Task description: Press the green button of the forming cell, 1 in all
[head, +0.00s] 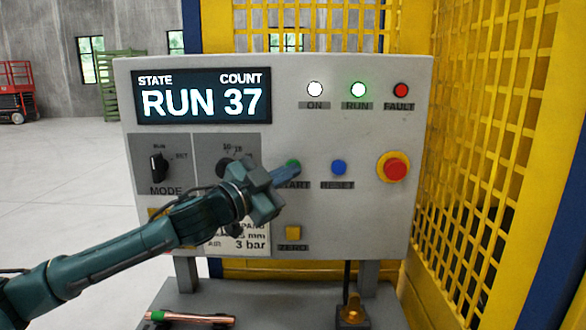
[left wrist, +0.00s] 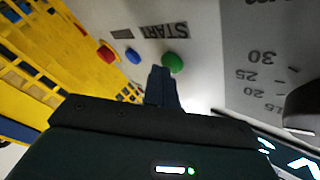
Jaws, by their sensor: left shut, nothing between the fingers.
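The green START button (head: 292,163) sits on the grey panel of the forming cell (head: 300,130). My left gripper (head: 296,171) is shut and empty, and its fingertips are right at the button, covering part of it in the head view. In the left wrist view the green button (left wrist: 173,62) shows just beside the shut fingertips (left wrist: 161,72). I cannot tell whether they touch. The display (head: 202,96) reads RUN 37. My right gripper is not in view.
Right of START are a blue RESET button (head: 338,167) and a red emergency stop (head: 394,168) on yellow. A yellow ZERO button (head: 293,232) is below. MODE knob (head: 158,168) is left. A yellow mesh guard (head: 480,130) stands right. A copper tube (head: 190,318) lies below the panel.

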